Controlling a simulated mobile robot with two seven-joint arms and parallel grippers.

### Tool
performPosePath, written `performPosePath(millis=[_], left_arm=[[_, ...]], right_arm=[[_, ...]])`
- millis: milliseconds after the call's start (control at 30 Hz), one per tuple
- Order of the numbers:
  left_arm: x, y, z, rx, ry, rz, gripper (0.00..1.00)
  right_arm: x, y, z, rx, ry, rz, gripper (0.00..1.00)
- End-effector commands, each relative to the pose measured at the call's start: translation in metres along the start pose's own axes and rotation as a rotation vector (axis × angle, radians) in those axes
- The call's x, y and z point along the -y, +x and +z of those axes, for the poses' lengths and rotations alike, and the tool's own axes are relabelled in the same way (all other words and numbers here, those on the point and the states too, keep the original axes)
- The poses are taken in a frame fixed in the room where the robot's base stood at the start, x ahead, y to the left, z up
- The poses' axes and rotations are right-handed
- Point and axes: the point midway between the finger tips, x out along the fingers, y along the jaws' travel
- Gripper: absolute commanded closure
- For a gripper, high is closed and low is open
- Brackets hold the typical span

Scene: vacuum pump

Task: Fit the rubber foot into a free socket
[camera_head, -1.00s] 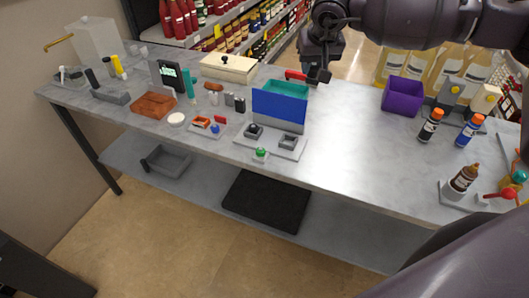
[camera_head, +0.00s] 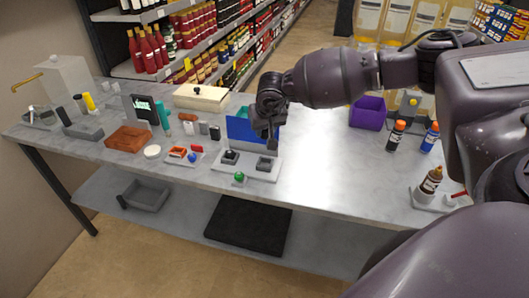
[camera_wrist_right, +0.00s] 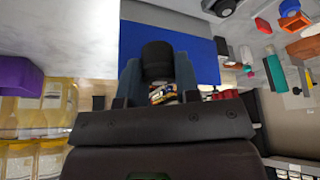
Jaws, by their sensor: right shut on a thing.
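My right gripper (camera_head: 270,132) hangs in front of the upright blue panel (camera_head: 239,128), above a light grey base plate (camera_head: 249,174). In the right wrist view, a black cylindrical rubber foot (camera_wrist_right: 157,61) is clamped between the fingers, its end poking out past them. Two dark grey socket blocks stand on the plate: a left one (camera_head: 230,157) with a dark piece in or on it, and a right one (camera_head: 265,163) just below the gripper. The inside of the right block is too small to make out. My left gripper is not in view.
A green button (camera_head: 239,177) sits at the plate's front edge. Left of it are a small tray with orange and blue parts (camera_head: 185,156), a white disc (camera_head: 152,152) and a brown tray (camera_head: 129,139). A purple bin (camera_head: 368,113) and bottles stand right. The tabletop between is clear.

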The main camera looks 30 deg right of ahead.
Motion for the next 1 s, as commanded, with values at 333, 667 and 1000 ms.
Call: performPosePath(millis=[333,667,1000], left_arm=[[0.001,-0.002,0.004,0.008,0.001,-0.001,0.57],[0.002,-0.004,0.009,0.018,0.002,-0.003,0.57],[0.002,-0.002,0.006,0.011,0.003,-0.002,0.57]], right_arm=[[0.000,0.043,0.018,0.000,0.000,0.000,0.96],[0.000,0.073,0.031,0.002,-0.001,0.001,0.96],[0.000,0.084,0.035,0.000,-0.001,0.000,0.96]])
